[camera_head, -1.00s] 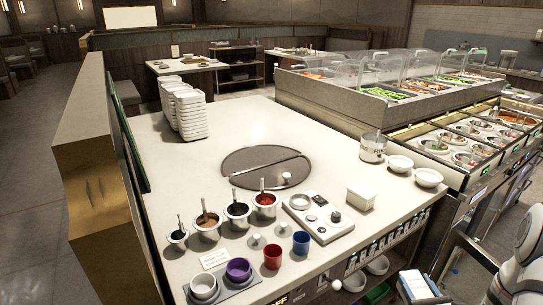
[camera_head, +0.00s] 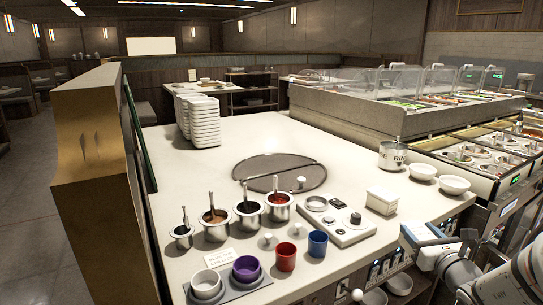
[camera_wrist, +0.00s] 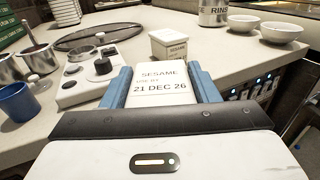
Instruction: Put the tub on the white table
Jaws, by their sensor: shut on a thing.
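My gripper (camera_wrist: 160,88) is shut on a white tub (camera_wrist: 160,72), with a blue finger on each side. The tub's label reads SESAME, use by 21 DEC 26. In the head view the held tub (camera_head: 424,233) is at the lower right, by the counter's right edge. The large white-topped counter (camera_head: 350,155) fills the middle; a smaller white-topped table (camera_head: 178,86) stands at the back. I cannot tell which is the white table. A white SESAME container (camera_wrist: 168,43) stands on the counter ahead of the held tub, apart from it; the head view shows it too (camera_head: 382,200).
A control panel (camera_head: 335,220), a blue cup (camera_head: 317,243), a red cup (camera_head: 286,257) and several sauce wells (camera_head: 215,225) crowd the near counter. White bowls (camera_head: 454,185) and a RINSE can (camera_head: 392,156) stand right. Bare counter lies around the round dark plate (camera_head: 275,178).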

